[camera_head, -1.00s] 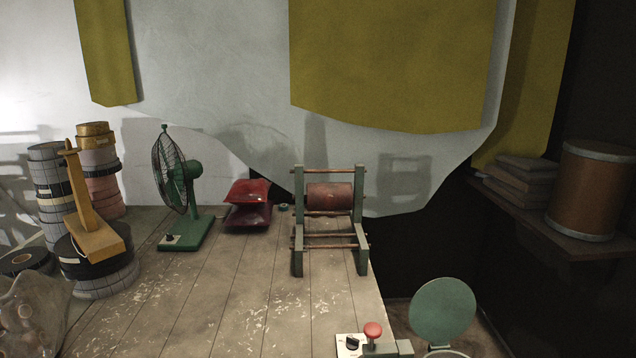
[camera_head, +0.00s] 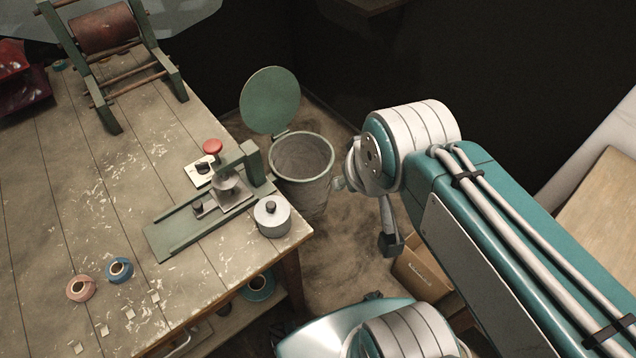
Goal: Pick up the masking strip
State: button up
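No piece clearly stands out as the masking strip. A pink tape roll (camera_head: 80,289) and a blue tape roll (camera_head: 119,270) lie side by side on the table at the lower left. Several small pale squares (camera_head: 130,314) lie in a slanting row in front of them; I cannot tell if one is the strip. My arm reaches in from the right. What looks like part of my gripper (camera_head: 390,242) hangs over the floor, right of the table and apart from the rolls. Its fingers are not clear enough to tell open or shut.
A green press (camera_head: 212,200) with a red knob and a lidded metal pot (camera_head: 271,215) stand at the table's right edge. A bin (camera_head: 301,160) with its green lid (camera_head: 269,101) raised stands beyond. The winding frame (camera_head: 165,62) is at the back. A cardboard box (camera_head: 420,273) sits below my arm.

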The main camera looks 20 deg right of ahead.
aim_at(129, 311)
jog(key=k+u, duration=0.1)
jog(key=u, duration=0.3)
jog(key=k+u, duration=0.1)
jog(key=u, duration=0.35)
jog(key=j+u, duration=0.1)
jog(key=u, duration=0.3)
jog(key=k+j+u, duration=0.1)
jog(key=u, duration=0.35)
jog(key=i+j+z, duration=0.15)
jog(key=i+j, duration=0.15)
jog(key=i+j+z, duration=0.15)
jog(key=j, duration=0.3)
jog(key=i+j+z, duration=0.15)
jog(key=i+j, duration=0.2)
